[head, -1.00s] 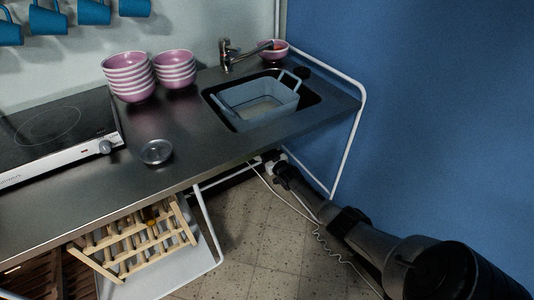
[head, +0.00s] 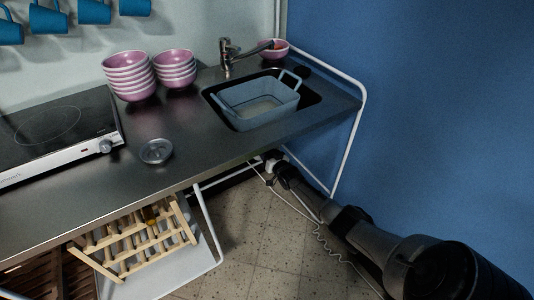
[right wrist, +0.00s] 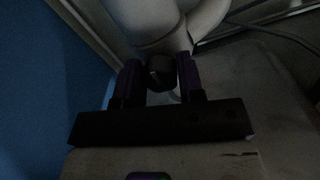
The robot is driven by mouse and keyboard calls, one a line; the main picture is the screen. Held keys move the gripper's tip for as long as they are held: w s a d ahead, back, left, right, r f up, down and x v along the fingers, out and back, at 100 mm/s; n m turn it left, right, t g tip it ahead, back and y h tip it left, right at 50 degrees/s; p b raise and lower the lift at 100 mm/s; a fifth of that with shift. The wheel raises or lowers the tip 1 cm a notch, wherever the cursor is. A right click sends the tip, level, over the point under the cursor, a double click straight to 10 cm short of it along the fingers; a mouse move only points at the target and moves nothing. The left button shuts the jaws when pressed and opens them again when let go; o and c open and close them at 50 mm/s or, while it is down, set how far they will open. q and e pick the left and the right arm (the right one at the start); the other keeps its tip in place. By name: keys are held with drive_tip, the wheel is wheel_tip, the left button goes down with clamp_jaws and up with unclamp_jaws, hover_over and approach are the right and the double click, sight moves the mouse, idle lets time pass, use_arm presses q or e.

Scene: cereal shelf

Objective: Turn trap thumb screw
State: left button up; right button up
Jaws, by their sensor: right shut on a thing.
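In the right wrist view, a small dark thumb screw (right wrist: 160,72) sits below the pale, rounded trap pipe (right wrist: 150,22). My right gripper (right wrist: 160,80) has one finger on each side of the screw and is shut on it. The view is dim, so the screw's exact turn is hard to read. In the head view, my right arm reaches in from the lower right to under the sink counter, and its gripper is mostly hidden there. My left gripper is not in view.
The counter (head: 110,190) with the sink and a blue-grey basin (head: 240,97) lies above the right gripper. A white frame leg (head: 348,150) stands close to my right arm. A white cable (head: 335,257) hangs beside it. A wooden rack (head: 130,245) is at lower left.

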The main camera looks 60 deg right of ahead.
drive_tip(key=o, duration=0.9)
drive_tip(key=shift+p+v, duration=3.65)
drive_tip(key=shift+v, duration=3.25)
